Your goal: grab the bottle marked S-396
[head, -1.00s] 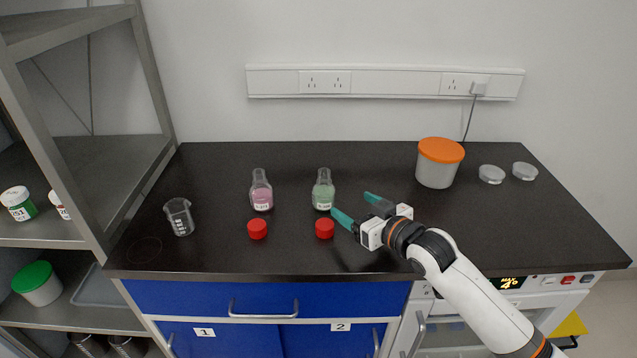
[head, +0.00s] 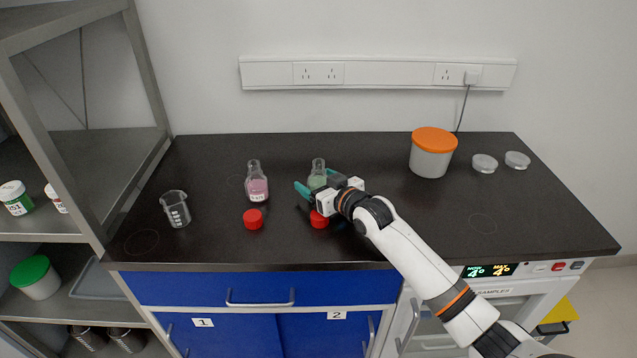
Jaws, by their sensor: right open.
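A clear bottle with green liquid (head: 318,173) stands upright on the dark counter. My right gripper (head: 315,180) is open at this bottle, with its teal fingers near the lower half, which they and the gripper body partly hide. I cannot tell whether the fingers touch the glass. A similar bottle with pink liquid (head: 257,187) stands upright to the left. Its label is too small to read, and the green bottle's label is hidden. My left gripper is not in view.
One red cap (head: 253,219) lies in front of the pink bottle, another (head: 319,219) under my right gripper. A glass beaker (head: 175,208) stands at left. A grey tub with orange lid (head: 432,153) and two clear dishes (head: 484,163) stand at right. The counter (head: 400,230) is clear at front right.

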